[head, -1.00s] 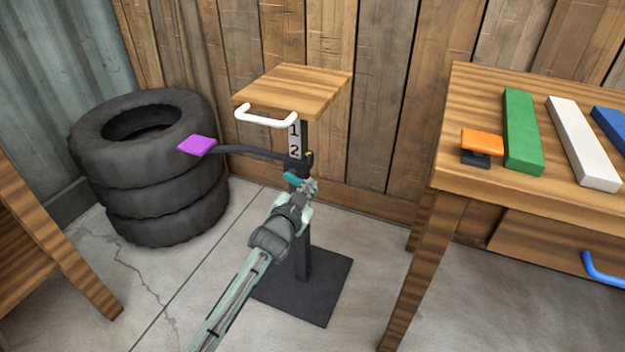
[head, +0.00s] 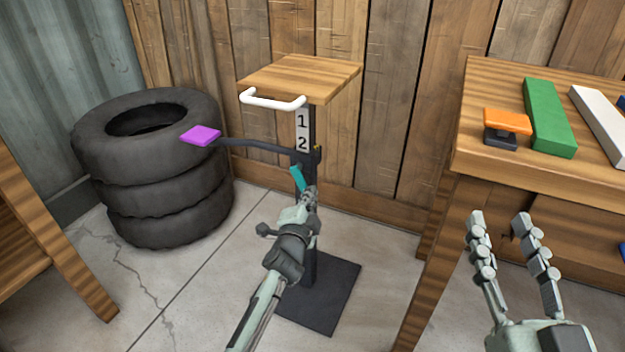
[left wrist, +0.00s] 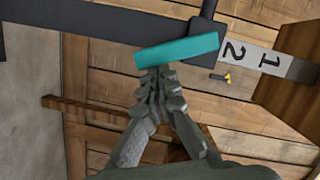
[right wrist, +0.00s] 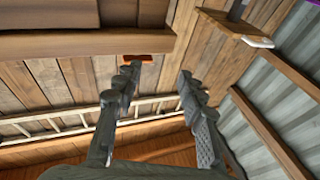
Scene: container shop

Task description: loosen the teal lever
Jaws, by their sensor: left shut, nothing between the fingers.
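The teal lever (head: 298,178) is on the dark post of the small stand, just below the black arm, and now slants steeply downward. My left gripper (head: 309,192) is at the lever's lower end, fingers shut with nothing between them. In the left wrist view the teal lever (left wrist: 178,50) lies across just beyond the shut fingertips (left wrist: 158,72); whether they touch it I cannot tell. My right gripper (head: 500,218) is open and empty in front of the right table; its spread fingers also show in the right wrist view (right wrist: 158,70).
The stand has a wooden top (head: 300,76), a white handle (head: 272,101), a number plate (head: 302,130) and a black arm with a purple pad (head: 201,135). Stacked tires (head: 150,170) stand left. The right table (head: 466,140) holds an orange-topped block (head: 507,121) and coloured bars.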

